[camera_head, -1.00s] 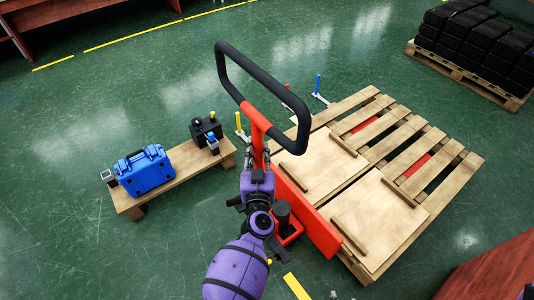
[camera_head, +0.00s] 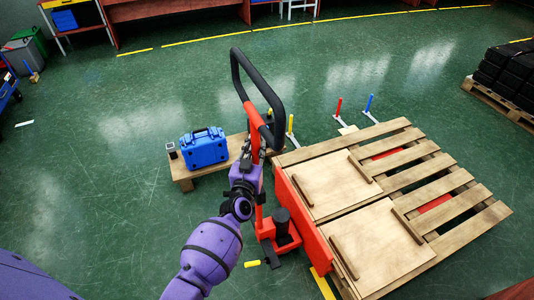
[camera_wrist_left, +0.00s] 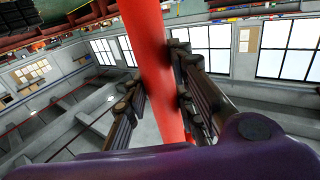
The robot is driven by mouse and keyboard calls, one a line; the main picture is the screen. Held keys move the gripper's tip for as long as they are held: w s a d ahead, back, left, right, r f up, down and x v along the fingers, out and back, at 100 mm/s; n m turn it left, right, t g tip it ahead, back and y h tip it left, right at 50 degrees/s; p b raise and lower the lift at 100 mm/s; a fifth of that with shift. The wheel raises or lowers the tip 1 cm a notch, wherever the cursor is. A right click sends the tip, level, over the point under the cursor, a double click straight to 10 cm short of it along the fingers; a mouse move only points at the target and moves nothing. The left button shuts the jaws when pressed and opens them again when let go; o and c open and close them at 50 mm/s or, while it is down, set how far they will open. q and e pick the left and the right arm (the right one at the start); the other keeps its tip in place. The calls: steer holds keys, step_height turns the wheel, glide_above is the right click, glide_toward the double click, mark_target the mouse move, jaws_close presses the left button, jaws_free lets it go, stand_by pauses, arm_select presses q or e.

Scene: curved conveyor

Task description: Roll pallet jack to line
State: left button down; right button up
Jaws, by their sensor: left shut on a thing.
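The pallet jack has a black loop handle (camera_head: 237,66) on a red shaft (camera_head: 253,117) and a red base (camera_head: 284,246). Its forks lie under a wooden pallet (camera_head: 397,127), and red shows between the slats. My left gripper (camera_head: 257,160) is shut on the red shaft below the loop. In the left wrist view the red shaft (camera_wrist_left: 155,55) passes between the two dark fingers. Two light wooden boards with cleats (camera_head: 330,190) lie on the pallet. My right gripper is not in view.
A low wooden bench (camera_head: 184,174) with a blue case (camera_head: 204,148) stands just left of the jack. Black boxes (camera_head: 508,72) sit on another pallet at the far right. Coloured posts (camera_head: 368,103) stand behind the pallet. Green floor (camera_head: 90,190) is open at the left.

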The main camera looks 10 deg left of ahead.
arm_select(q)
steer(key=s+a, duration=0.2)
steer(key=a, duration=0.1)
steer(key=shift+s, duration=0.3)
steer(key=shift+w+d+f, duration=0.1)
steer(key=shift+w+d, duration=0.05)
steer(key=shift+d, duration=0.05)
steer(key=c, duration=1.8)
jaws_free()
steer(key=shift+c, duration=0.2)
steer(key=o, duration=0.4)
steer(key=s, duration=1.2)
steer(key=shift+s+d, duration=0.1)
